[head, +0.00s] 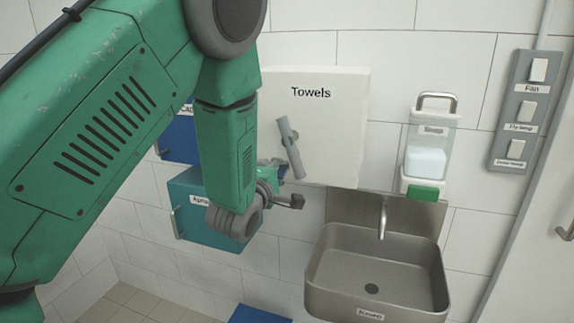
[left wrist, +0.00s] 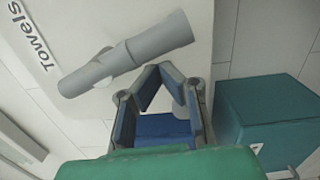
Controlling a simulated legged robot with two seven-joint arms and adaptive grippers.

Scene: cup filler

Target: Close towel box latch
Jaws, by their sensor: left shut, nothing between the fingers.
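The white towel box (head: 335,120), labelled "Towels", hangs on the tiled wall. Its grey latch handle (head: 291,147) is on the front face, slightly tilted, with its upper end leaning left. My left gripper (head: 277,180) is just below and left of the latch, partly hidden by my own green arm. In the left wrist view the latch (left wrist: 125,55) lies across the box front (left wrist: 90,20), and the gripper (left wrist: 157,70) has its fingertips together close beside it. The gripper is shut and empty. Whether it touches the latch I cannot tell. My right gripper is out of view.
A teal apron box (head: 205,220) is below left, also in the left wrist view (left wrist: 265,110). A blue box (head: 178,138) is partly behind my arm. A metal sink (head: 375,265) is below the towel box. A soap dispenser (head: 425,160) and switch panel (head: 525,110) are right.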

